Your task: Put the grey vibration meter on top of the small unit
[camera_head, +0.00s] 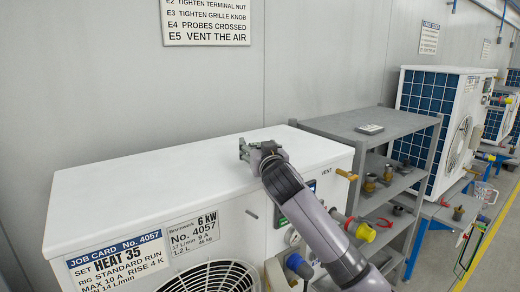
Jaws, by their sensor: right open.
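A small flat grey device with a pale face, which looks like the vibration meter (370,128), lies on the top board of the grey shelf rack. The white 6 kW unit (150,180), which I take for the small unit, stands in front with a broad flat top. My right gripper (246,149) is open over the back right part of that top, left of the meter and well apart from it. I see nothing held in it. I cannot tell whether its fingers touch the top. My left gripper is not in view.
The grey shelf rack (350,119) stands right of the unit, with brass fittings on lower boards. A larger white unit with a blue grille (418,92) stands behind it. Valves and a yellow-capped fitting (365,232) stick out at the unit's right side. Most of its top is clear.

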